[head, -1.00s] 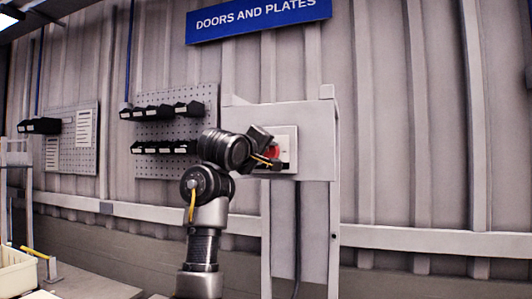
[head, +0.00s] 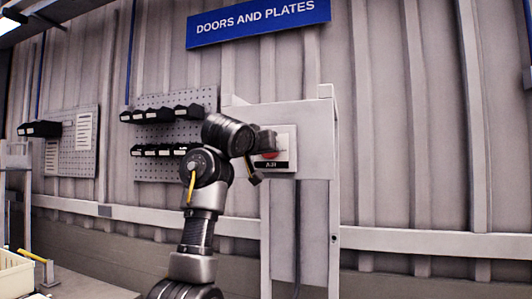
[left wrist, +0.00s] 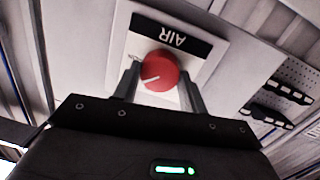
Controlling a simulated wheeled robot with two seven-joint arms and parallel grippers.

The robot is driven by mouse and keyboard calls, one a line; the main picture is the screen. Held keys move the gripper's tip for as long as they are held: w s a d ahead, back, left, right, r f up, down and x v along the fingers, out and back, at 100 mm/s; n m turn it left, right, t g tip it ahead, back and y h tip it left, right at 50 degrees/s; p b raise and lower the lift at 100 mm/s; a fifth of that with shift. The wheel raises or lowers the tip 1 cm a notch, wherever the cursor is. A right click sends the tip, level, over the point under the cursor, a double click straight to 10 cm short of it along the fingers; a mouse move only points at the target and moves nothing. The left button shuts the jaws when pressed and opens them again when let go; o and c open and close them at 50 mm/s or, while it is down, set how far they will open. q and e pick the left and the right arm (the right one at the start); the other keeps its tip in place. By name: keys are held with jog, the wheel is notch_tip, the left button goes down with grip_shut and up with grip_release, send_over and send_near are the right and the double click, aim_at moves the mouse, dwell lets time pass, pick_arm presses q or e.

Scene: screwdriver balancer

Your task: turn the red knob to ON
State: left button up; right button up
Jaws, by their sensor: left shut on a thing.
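The red knob (left wrist: 160,68) is on a white panel (left wrist: 200,72) under a black label reading AIR (left wrist: 172,37), upside down in the left wrist view. A white pointer line shows on the knob's face. In the head view only part of the knob (head: 270,155) shows, above the label (head: 272,165). My left gripper (left wrist: 160,84) has one finger on each side of the knob and is shut on it. In the head view the gripper (head: 264,153) covers the panel's left part. My right gripper is not in view.
The panel is on a grey cabinet (head: 312,150) against a corrugated wall. Pegboards with black bins (head: 160,114) hang to the left. A pale crate (head: 14,274) is at the lower left. The space right of the cabinet looks clear.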

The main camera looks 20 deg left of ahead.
pick_arm(q)
jog(key=shift+d+m+y+b, duration=0.1)
jog(key=shift+m+y+b, duration=0.2)
jog(key=shift+m, duration=1.45)
jog(key=shift+d+m+y+b, duration=0.1)
jog(key=shift+m+y+b, duration=0.2)
jog(key=shift+m, duration=1.75)
jog(key=o, duration=1)
